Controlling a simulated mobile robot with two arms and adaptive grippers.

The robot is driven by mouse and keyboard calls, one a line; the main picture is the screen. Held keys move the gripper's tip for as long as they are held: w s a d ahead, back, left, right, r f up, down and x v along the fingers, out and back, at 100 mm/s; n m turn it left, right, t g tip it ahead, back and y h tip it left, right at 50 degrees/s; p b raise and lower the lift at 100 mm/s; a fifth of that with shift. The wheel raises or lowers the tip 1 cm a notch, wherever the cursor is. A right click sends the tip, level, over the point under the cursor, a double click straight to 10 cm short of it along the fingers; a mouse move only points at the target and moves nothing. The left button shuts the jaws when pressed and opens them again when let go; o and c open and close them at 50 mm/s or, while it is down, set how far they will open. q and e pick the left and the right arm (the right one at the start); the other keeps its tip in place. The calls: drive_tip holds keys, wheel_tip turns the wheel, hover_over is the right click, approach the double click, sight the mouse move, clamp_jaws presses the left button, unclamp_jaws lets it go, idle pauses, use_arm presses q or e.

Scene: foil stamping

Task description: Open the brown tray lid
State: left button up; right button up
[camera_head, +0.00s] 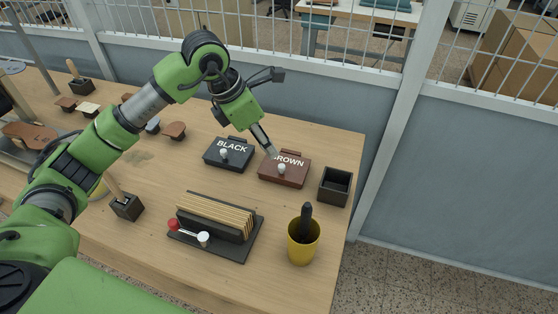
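The brown tray (297,180) sits on the wooden table toward the right, with its flat lid (300,163) down on it. The lid bears the word BROWN, its first letter hidden by my gripper, and a pale round knob (282,168) near its front edge. My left gripper (269,152) points down over the left part of the lid, its fingertips close behind and left of the knob. The fingers overlap in this view, so their opening is unclear, as is any contact with the lid. My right gripper is out of view.
A closed black tray (229,163) stands just left of the brown one, and an open dark box (335,187) just right. A yellow cup (303,250) with a dark handle and a rack (250,248) of boards stand in front. Bare table lies between them.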

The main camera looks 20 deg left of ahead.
sight(281, 165)
use_arm(q)
drive_tip(key=p+x, duration=0.2)
drive_tip(key=x, duration=0.7)
drive_tip(key=shift+w+d+f, duration=0.1)
drive_tip(key=shift+f, duration=0.15)
clamp_jaws()
